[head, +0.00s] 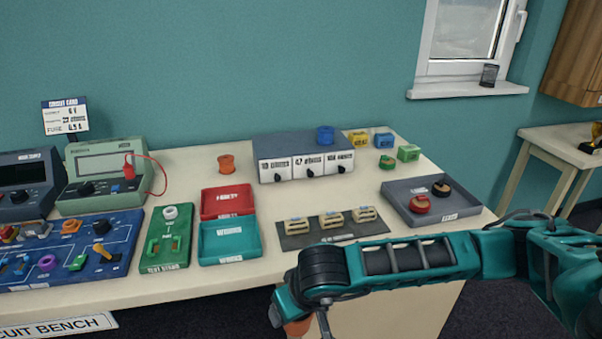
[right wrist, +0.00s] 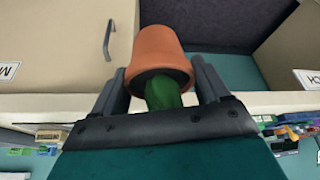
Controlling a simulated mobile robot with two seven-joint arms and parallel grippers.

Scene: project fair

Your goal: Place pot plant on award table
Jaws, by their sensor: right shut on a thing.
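My right gripper (right wrist: 162,82) is shut on the pot plant, a terracotta pot (right wrist: 160,48) with a green plant, which appears upside down in the right wrist view. In the head view my right arm reaches in from the right across the bench's front edge, and a bit of the pot (head: 297,328) shows below the wrist at the bottom edge. The fingers are hidden there. A pale table (head: 537,134) with a gold and black trophy (head: 592,139) stands at the far right, partly cut off; it looks like the award table. My left gripper is not in view.
The circuit bench (head: 330,194) is crowded with meters, a red tray (head: 228,214), a teal tray (head: 230,257), a grey tray (head: 455,212) and a grey box (head: 290,143). A window sill (head: 465,90) holds a dark cup. Dark floor separates the bench and far table.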

